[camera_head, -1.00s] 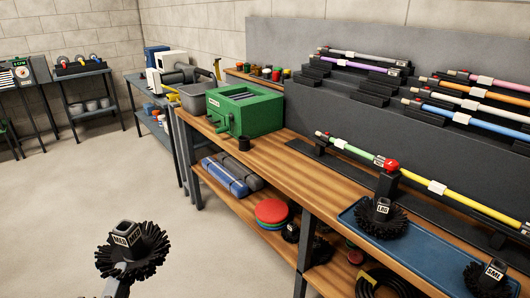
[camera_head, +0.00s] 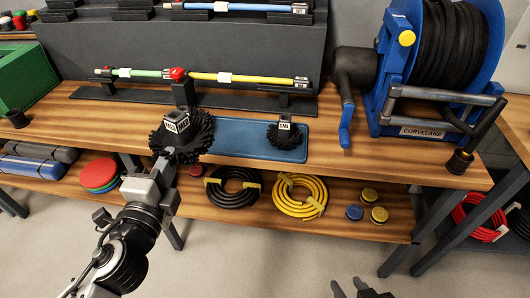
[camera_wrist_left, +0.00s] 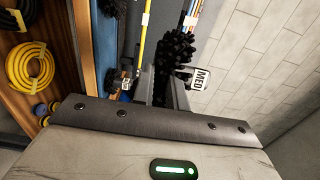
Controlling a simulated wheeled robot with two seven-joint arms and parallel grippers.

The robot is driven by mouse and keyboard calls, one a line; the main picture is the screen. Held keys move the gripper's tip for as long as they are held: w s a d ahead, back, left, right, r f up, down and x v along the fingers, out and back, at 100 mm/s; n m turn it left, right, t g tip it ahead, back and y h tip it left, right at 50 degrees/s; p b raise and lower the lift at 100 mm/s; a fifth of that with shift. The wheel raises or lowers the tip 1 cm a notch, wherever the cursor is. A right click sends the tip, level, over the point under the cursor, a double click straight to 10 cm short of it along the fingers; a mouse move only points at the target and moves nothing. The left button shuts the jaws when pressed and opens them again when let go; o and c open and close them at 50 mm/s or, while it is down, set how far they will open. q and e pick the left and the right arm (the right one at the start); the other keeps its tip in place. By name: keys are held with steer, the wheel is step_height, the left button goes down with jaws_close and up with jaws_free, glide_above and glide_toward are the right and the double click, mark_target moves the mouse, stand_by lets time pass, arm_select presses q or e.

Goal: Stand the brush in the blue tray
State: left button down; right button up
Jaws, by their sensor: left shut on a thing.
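My left gripper (camera_head: 160,168) is shut on the black brush marked MED (camera_head: 170,127), which it holds up at the left end of the blue tray (camera_head: 240,125). In the left wrist view the MED brush (camera_wrist_left: 177,48) sits at the fingers, its label to the right. A brush marked SML (camera_head: 285,134) stands at the tray's right end. A second label and bristles just behind the MED brush suggest another brush, mostly hidden. Whether the MED brush touches it or the tray cannot be told. My right gripper (camera_head: 350,288) is at the bottom edge, fingers apart and empty.
A joined green and yellow rod (camera_head: 240,78) lies on stands behind the tray. A blue hose reel (camera_head: 430,60) stands to the right. Hose coils (camera_head: 300,195) lie on the lower shelf. The tray's middle is clear.

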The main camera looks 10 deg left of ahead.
mark_target(199, 147)
arm_select(q)
steer(key=w+a, duration=0.2)
steer(key=shift+w+f, duration=0.2)
steer(key=shift+w, duration=0.15)
steer(key=shift+w+d+f, duration=0.2)
steer(key=shift+w+d, duration=0.2)
steer(key=shift+w, duration=0.2)
steer(key=w+d+f+b, duration=0.1)
steer(key=w+d+f, duration=0.1)
steer(key=w+f, duration=0.1)
steer(key=w+d+f+b, duration=0.2)
steer(key=w+d+f, duration=0.1)
steer(key=f, duration=0.1)
steer(key=w+d+f+b, duration=0.2)
steer(key=w+f, duration=0.1)
steer(key=f, duration=0.1)
steer(key=shift+w+d+f, duration=0.3)
steer(key=shift+f, duration=0.35)
arm_select(e)
steer(key=shift+w+a+f+m+t+y, duration=0.3)
steer(key=shift+w+a+f, duration=0.15)
steer(key=shift+a+f, duration=0.15)
steer(key=shift+f, duration=0.15)
